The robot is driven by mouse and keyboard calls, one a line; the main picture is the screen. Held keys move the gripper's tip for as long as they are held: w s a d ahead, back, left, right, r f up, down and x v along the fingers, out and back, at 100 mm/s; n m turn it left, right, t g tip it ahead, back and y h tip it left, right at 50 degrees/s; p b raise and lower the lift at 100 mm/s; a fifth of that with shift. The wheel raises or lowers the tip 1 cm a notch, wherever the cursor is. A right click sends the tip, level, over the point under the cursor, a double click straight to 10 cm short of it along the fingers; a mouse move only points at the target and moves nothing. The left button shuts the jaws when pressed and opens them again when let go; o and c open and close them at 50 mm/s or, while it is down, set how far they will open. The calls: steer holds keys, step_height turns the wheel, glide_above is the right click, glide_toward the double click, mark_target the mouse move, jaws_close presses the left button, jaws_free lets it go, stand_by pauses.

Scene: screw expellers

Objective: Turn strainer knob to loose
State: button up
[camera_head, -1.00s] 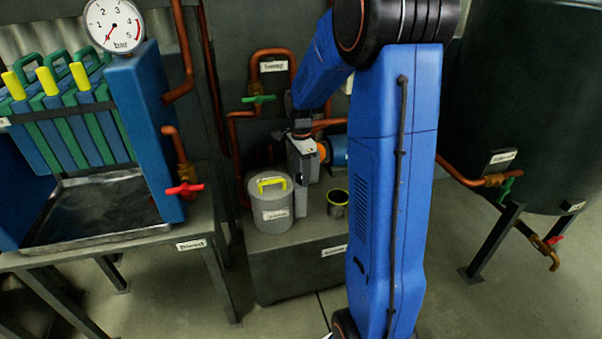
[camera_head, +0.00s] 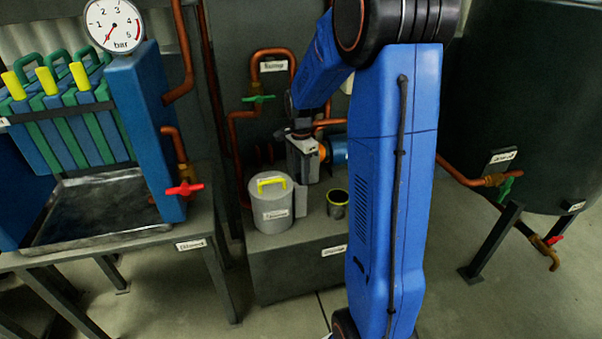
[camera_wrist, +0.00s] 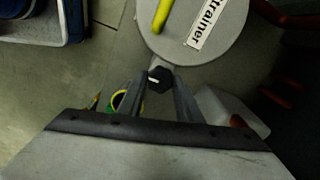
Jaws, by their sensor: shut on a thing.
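The strainer (camera_head: 271,226) is a grey lidded cylinder with a yellow handle, standing on a grey plinth. Its lid and "strainer" label also show in the wrist view (camera_wrist: 225,45). A small black knob (camera_wrist: 160,79) with a short white mark sits at the strainer's edge in the wrist view; the mark is roughly level across it. My gripper (camera_wrist: 158,82) is shut on this knob, with one finger on each side. In the head view my gripper (camera_head: 303,160) is just right of and behind the strainer; its fingertips and the knob cannot be made out there.
A small dark cup with a yellow rim (camera_head: 337,203) stands right of the strainer. Copper pipes with a green-handled valve (camera_head: 258,98) are behind. A filter press with a red-handled valve (camera_head: 184,189) is at left, and a large dark tank (camera_head: 530,120) at right.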

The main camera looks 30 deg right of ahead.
steer(key=o, duration=1)
steer(key=shift+o, duration=0.2)
step_height(320, 180, up, 18)
steer(key=shift+f, duration=0.25)
steer(key=s+a+f+n+t, duration=0.1)
steer(key=s+a+n, duration=0.4)
steer(key=s, duration=0.5)
steer(key=s+a+f+n+t, duration=0.1)
steer(key=s+a+n, duration=0.4)
steer(key=s, duration=0.5)
steer(key=s+a+f+n+t, duration=0.1)
steer(key=s+a+n+t, duration=0.1)
steer(key=s+a+n, duration=0.3)
steer(key=s+n, duration=0.3)
steer(key=s, duration=0.2)
steer(key=shift+s+f+t, duration=0.25)
steer(key=shift+f+t, duration=0.05)
steer(key=shift+t, duration=0.1)
